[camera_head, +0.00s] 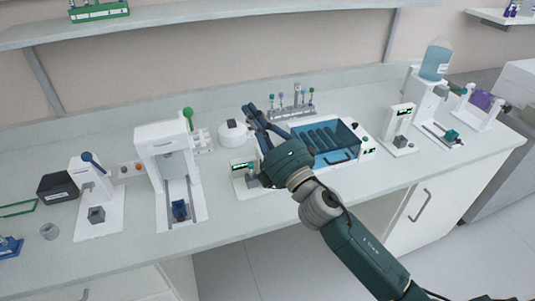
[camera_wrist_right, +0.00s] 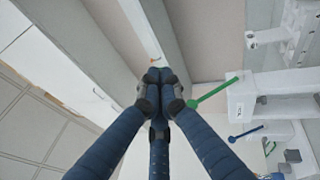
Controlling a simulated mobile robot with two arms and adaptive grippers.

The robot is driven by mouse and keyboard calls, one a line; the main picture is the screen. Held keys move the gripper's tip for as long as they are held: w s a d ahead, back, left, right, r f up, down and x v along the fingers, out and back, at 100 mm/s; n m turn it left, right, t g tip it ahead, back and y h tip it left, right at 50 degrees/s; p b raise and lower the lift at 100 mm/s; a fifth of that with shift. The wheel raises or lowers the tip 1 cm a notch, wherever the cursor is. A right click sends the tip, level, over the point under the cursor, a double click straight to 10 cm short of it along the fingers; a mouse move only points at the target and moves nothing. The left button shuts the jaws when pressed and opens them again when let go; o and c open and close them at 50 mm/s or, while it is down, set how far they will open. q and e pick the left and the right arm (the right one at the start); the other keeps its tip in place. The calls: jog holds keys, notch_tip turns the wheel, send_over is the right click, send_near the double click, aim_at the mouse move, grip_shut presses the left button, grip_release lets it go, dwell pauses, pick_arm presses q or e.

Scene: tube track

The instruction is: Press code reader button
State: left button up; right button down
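My right gripper (camera_head: 257,112) reaches in from the lower right in the head view, its dark blue fingers over the bench. In the right wrist view the fingers (camera_wrist_right: 160,78) come together at their tips with nothing between them. A white device with a small green display (camera_head: 240,166) stands just below the gripper, partly hidden by it. A similar white device with a display (camera_head: 403,112) stands further right. I cannot tell for sure which is the code reader, and its button is not clear. My left gripper is not in view.
A blue-walled bath (camera_head: 330,158) stands right of the gripper, with a tube rack (camera_head: 291,110) behind it. A tall white machine with a green lever (camera_head: 165,140) stands to the left. A white device with a blue lever (camera_head: 93,178) is further left. The front bench strip is mostly clear.

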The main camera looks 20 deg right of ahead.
jog(key=a+r+n+g+y, duration=0.4)
jog(key=a+n+g+y, duration=0.6)
jog(key=n, duration=1.2)
jog(key=w+d+f+n+g+h, duration=0.2)
jog(key=d+f+n+h, duration=0.2)
jog(key=d, duration=0.3)
jog(key=w+d+f+n+g+h, duration=0.1)
jog(key=w+d+f+n+h, duration=0.1)
jog(key=d+f+n+h, duration=0.2)
jog(key=d+h, duration=0.2)
jog(key=d, duration=0.2)
jog(key=shift+d+f+g, duration=0.3)
jog(key=shift+g, duration=0.1)
notch_tip(320, 180, down, 8)
jog(key=b, duration=0.4)
jog(key=shift+r, duration=0.2)
jog(key=shift+f+b, duration=0.55)
jog(key=shift+f, duration=0.05)
jog(key=shift+f, duration=0.1)
